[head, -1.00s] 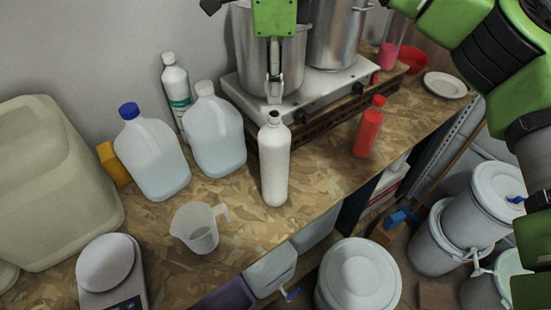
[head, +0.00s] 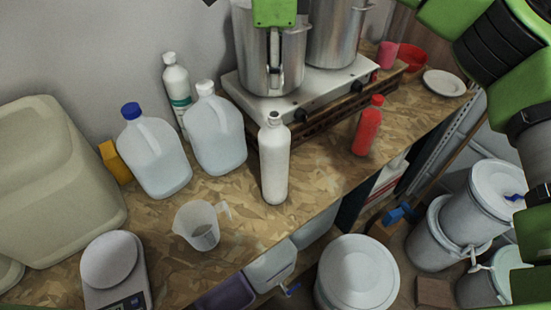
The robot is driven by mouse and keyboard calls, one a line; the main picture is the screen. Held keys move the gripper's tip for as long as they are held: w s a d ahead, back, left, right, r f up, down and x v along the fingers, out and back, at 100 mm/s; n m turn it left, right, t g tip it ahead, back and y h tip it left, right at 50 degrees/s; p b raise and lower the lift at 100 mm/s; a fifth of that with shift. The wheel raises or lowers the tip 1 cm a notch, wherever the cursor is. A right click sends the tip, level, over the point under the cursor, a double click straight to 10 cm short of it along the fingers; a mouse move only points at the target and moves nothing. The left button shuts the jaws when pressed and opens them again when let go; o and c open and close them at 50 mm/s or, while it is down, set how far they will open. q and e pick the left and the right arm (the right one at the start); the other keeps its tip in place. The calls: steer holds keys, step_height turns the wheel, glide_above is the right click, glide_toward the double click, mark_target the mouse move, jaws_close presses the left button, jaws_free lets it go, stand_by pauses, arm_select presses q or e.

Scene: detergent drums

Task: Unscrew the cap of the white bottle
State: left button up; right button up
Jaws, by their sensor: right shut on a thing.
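The white bottle (head: 274,165) stands upright on the chipboard worktop, in front of the hotplate. Its narrow neck is bare and its mouth shows dark, with no cap on it. My right gripper (head: 273,84) hangs pointing down from the top edge, above the bottle neck and apart from it, in front of a steel pot. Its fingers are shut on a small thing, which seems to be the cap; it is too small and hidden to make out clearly. My left gripper is not in view.
Steel pots (head: 268,50) stand on the hotplate (head: 318,92) behind. Two jugs (head: 153,160) (head: 217,137) stand left of the bottle, a measuring cup (head: 198,225) in front left, and a red bottle (head: 367,128) to the right. Free worktop lies between the white and red bottles.

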steer(key=shift+r, duration=0.45)
steer(key=shift+r, duration=2)
steer(key=s+d+f+n+b, duration=0.2)
steer(key=d+f+n+b, duration=0.4)
steer(key=f, duration=0.5)
steer(key=s+d+f+n+b, duration=0.3)
steer(key=d+f+n+b, duration=0.25)
steer(key=d+f, duration=0.45)
steer(key=s+d+f+n+b, duration=0.2)
steer(key=s+f+n, duration=0.4)
steer(key=f, duration=0.4)
steer(key=shift+s+d+b, duration=0.3)
steer(key=shift+s+d, duration=0.2)
steer(key=shift+s, duration=0.05)
